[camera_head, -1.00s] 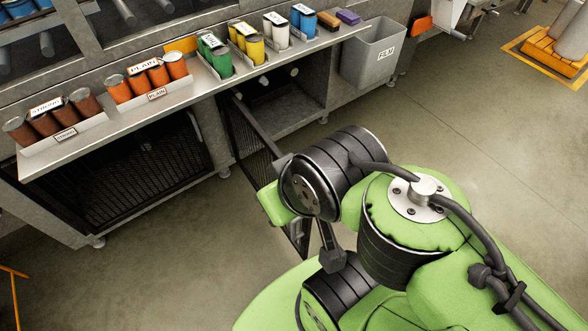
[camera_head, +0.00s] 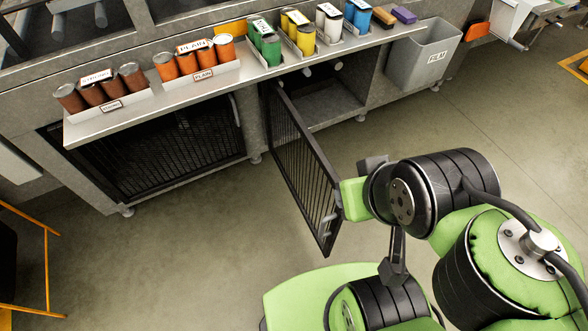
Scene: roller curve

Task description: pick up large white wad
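I cannot make out a large white wad anywhere in the head view. The open cabinet bay (camera_head: 335,95) under the counter is partly dark, and pale rounded ends show near its top; I cannot tell what they are. My green and black arm fills the lower right, in front of the floor. I cannot make out gripper fingers or anything held.
A mesh door (camera_head: 300,165) stands open into the floor space, close to my arm in the picture. The counter (camera_head: 145,117) carries brown, orange, green, yellow, white and blue cans. A grey bin (camera_head: 423,58) stands right. An orange frame (camera_head: 47,270) is at left.

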